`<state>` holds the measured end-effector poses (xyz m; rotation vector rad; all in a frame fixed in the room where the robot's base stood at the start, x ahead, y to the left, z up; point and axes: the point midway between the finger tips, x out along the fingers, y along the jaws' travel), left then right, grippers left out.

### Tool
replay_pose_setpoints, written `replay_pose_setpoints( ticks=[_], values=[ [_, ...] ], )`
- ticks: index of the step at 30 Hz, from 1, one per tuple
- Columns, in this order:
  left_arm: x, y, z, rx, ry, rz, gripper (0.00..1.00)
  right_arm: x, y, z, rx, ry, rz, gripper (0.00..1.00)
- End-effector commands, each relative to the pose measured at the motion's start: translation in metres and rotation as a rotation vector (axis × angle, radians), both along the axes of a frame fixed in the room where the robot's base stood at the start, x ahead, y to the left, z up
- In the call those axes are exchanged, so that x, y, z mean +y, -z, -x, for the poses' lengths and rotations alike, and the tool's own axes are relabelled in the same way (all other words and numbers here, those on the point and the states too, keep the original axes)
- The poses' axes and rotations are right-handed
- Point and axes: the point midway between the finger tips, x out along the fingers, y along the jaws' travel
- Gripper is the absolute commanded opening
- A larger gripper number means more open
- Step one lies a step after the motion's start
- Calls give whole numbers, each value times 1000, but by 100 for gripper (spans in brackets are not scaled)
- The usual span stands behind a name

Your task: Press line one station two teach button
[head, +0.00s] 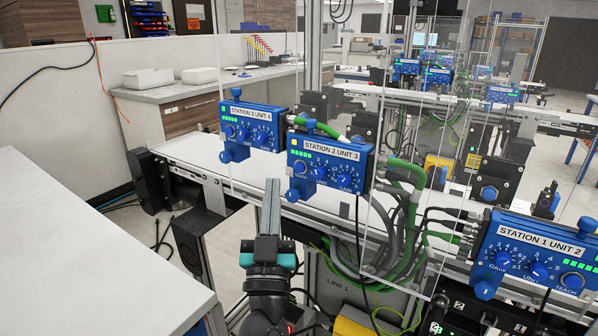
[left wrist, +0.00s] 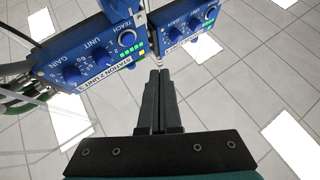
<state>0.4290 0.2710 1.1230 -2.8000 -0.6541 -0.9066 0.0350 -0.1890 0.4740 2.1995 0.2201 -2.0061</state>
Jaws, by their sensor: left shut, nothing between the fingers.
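The blue box labelled STATION 2 UNIT 3 (head: 328,154) sits on the near conveyor, in the middle of the head view. Its round TEACH button (head: 299,167) is at the left of its face, beside the UNIT and GAIN knobs. In the left wrist view the same box (left wrist: 85,60) appears turned, with the TEACH button (left wrist: 127,38) near its upper right end. My left gripper (head: 271,185) is shut and empty, below and left of the box in the head view. In the left wrist view its fingertips (left wrist: 160,75) appear apart from the box. My right gripper is not seen.
A STATION 3 UNIT 4 box (head: 250,125) stands just left, and a STATION 1 UNIT 2 box (head: 535,255) at the right. Green and grey cables (head: 405,215) hang between them. Clear panels stand behind. A white-topped table (head: 80,250) fills the lower left.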

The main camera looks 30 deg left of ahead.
Motion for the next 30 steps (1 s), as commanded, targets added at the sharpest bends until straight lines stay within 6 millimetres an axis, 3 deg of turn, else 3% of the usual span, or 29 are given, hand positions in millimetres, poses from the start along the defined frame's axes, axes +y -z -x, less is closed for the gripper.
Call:
replay_pose_setpoints(
  ticks=[6, 12, 30],
  values=[
    [-2, 0, -30, 1, 1, 1, 0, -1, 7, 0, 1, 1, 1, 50],
    [-4, 0, -44, 1, 1, 1, 0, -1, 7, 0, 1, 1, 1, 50],
    [-4, 0, -47, 1, 1, 1, 0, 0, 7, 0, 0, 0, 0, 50]
  ],
)
